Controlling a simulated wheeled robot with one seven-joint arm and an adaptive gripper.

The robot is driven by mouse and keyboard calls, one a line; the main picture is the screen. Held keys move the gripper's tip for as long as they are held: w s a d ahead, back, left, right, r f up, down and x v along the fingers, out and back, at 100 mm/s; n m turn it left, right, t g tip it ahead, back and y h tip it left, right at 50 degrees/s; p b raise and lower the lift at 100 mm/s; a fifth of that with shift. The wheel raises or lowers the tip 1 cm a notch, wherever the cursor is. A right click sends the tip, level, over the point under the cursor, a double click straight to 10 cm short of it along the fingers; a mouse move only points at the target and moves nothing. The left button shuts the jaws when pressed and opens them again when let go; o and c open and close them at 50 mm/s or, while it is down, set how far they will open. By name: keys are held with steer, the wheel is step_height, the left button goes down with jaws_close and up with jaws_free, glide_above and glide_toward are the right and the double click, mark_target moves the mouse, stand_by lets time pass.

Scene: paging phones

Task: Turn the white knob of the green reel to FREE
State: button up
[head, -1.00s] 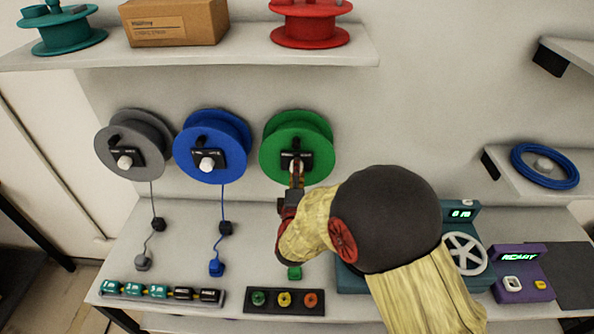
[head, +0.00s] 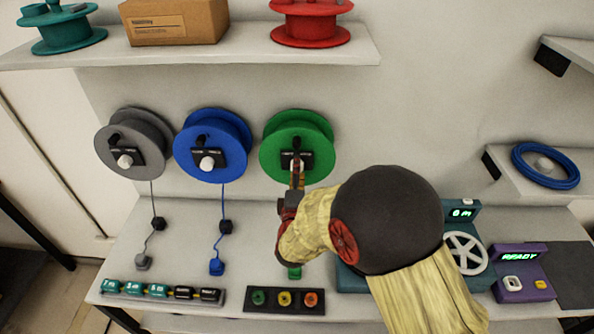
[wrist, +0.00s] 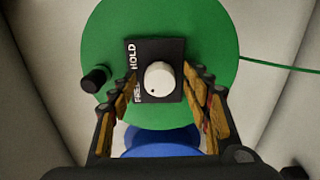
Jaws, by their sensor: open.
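The green reel (head: 284,126) is on the wall, right of the blue and grey reels. Its black plate (wrist: 165,48) reads HOLD and FREE in the wrist view. The round white knob (wrist: 159,76) sits on this plate, with a small dark dot on its lower-left part, on the side nearer the word FREE. My gripper (wrist: 160,82) is open, with one finger on each side of the knob and a gap showing on both sides. In the head view my gripper (head: 297,172) is in front of the plate and mostly hides the knob.
A blue reel (head: 205,128) and a grey reel (head: 135,130) with white knobs hang at left. A black crank handle (wrist: 95,79) sticks out from the green reel. Below are a bench (head: 180,208) and a button panel (head: 284,310). A shelf (head: 220,52) is above.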

steer(key=s, duration=1.1)
steer(key=shift+s+a, duration=0.2)
steer(key=shift+s, duration=0.05)
